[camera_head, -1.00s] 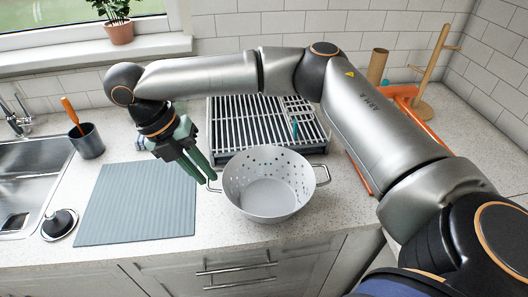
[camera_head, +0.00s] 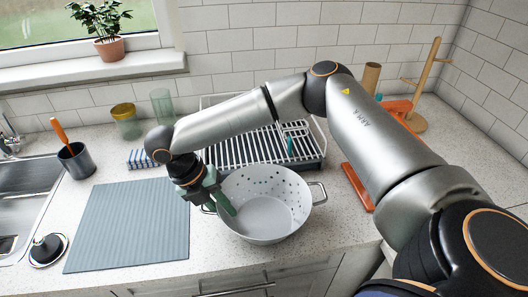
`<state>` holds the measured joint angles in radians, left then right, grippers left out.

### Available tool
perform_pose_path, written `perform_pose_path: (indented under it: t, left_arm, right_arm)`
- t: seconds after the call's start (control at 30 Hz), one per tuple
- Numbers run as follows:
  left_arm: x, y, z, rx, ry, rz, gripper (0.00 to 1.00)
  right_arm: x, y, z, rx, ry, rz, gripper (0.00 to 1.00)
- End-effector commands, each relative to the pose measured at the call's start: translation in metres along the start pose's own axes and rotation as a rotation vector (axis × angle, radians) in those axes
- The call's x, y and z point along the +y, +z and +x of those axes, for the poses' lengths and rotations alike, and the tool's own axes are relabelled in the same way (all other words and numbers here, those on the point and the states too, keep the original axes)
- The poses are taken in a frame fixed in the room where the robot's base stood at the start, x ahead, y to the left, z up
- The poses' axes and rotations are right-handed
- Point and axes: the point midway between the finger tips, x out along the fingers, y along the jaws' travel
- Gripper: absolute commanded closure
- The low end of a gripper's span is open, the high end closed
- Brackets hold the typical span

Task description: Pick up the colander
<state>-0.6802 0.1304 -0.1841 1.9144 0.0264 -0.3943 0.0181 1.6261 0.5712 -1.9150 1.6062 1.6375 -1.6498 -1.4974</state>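The white colander (camera_head: 268,222) stands upright on the counter, right of the grey-blue mat. Holes dot its wall, and its right handle (camera_head: 319,192) is in plain view. My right gripper (camera_head: 222,203) is at the colander's left rim, pointing down. One green finger shows over the inside of the bowl, and the rest of the gripper is by the left handle, which it mostly covers. I cannot tell whether the fingers are closed on the rim or handle. My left gripper is not in view.
A white dish rack (camera_head: 240,150) stands right behind the colander. The ribbed mat (camera_head: 130,225) lies empty to the left. A dark cup with an orange-handled utensil (camera_head: 77,160) is near the sink (camera_head: 25,190). An orange item (camera_head: 357,187) lies to the right.

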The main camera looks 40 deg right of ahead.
Motion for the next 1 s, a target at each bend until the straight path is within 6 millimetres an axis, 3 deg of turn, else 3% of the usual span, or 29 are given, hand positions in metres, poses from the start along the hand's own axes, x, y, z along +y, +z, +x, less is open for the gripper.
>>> perform_pose_path:
  t: [0.2,0.43,0.6,1.0]
  left_arm:
    - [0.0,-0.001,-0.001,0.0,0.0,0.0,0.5]
    - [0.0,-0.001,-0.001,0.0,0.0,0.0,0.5]
    - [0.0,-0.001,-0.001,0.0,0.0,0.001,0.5]
    - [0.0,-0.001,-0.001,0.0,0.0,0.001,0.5]
  right_arm:
    - [0.0,0.0,0.022,0.0,0.0,-0.002,0.82]
    - [0.0,0.0,0.023,0.0,0.001,-0.002,0.82]
    - [0.0,0.0,0.023,0.0,0.001,-0.002,1.0]
    - [0.0,0.0,0.022,0.0,0.0,-0.002,1.0]
